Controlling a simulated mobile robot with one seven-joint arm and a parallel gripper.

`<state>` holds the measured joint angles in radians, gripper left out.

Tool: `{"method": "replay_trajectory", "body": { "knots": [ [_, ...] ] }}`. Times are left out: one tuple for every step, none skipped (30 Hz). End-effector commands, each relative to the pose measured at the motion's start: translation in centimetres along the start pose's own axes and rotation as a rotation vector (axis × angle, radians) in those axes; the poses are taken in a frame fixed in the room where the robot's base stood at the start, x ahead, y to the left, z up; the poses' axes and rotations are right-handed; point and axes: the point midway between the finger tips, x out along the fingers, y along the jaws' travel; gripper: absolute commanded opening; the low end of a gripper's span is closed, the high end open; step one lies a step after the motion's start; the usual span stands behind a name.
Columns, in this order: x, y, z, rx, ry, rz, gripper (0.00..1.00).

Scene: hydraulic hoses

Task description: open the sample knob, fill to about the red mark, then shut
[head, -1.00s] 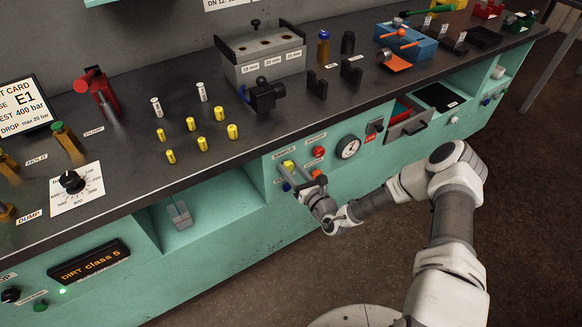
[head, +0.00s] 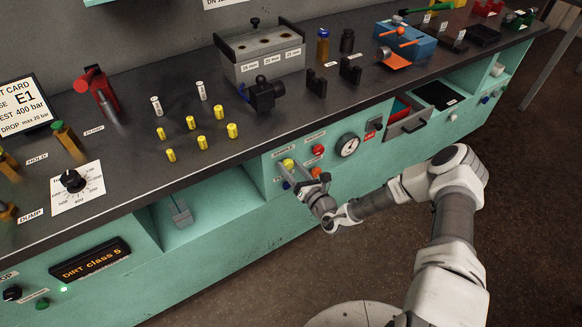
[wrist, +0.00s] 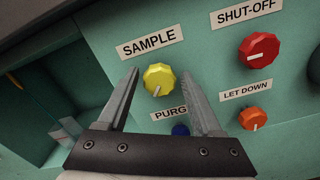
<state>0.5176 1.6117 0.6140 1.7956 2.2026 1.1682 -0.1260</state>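The yellow sample knob (wrist: 159,79), under its SAMPLE label, is on the green front panel. It also shows in the head view (head: 288,164). My gripper (wrist: 161,72) is open, with one finger on each side of the knob in the wrist view. I see no contact, and cannot tell how deep the fingers reach around it. The knob's white pointer line points down and slightly left. In the head view my gripper (head: 302,181) is at the panel, just below the knob. A small grey object stands in the recess (head: 180,211); I see no red mark on it.
The red shut-off knob (wrist: 259,50) and orange let-down knob (wrist: 253,118) are close on the right. The blue purge knob (wrist: 180,130) is just below, partly hidden. A pressure gauge (head: 347,146) is further right. The bench edge overhangs above; the floor in front is clear.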

Motion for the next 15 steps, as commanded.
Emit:
{"method": "replay_trajectory", "body": {
  "knots": [
    [0.0, 0.0, 0.0, 0.000, 0.000, 0.000, 0.78],
    [0.0, 0.0, 0.0, 0.000, 0.000, 0.000, 0.81],
    [0.0, 0.0, 0.0, 0.000, 0.000, 0.000, 0.81],
    [0.0, 0.0, 0.0, 0.000, -0.001, 0.000, 0.81],
    [0.0, 0.0, 0.0, 0.000, -0.001, 0.000, 0.81],
    [0.0, 0.0, 0.0, 0.000, -0.001, 0.000, 0.81],
    [0.0, 0.0, 0.1, 0.000, -0.001, 0.000, 0.81],
    [0.0, 0.0, 0.1, 0.000, -0.001, 0.000, 0.81],
    [0.0, 0.0, 0.1, 0.000, -0.001, 0.000, 0.81],
    [0.0, 0.0, 0.1, 0.000, -0.001, 0.000, 0.81],
    [-0.1, 0.0, 0.1, 0.000, -0.001, 0.000, 0.81],
    [-0.3, 0.0, 0.1, 0.000, -0.001, 0.000, 0.81],
    [-0.5, 0.0, 0.1, 0.000, 0.000, 0.000, 0.81],
    [-0.8, 0.0, 0.1, 0.000, 0.000, -0.001, 0.81],
    [-1.4, 0.0, 0.1, 0.000, 0.001, -0.002, 0.81]
  ]
}}
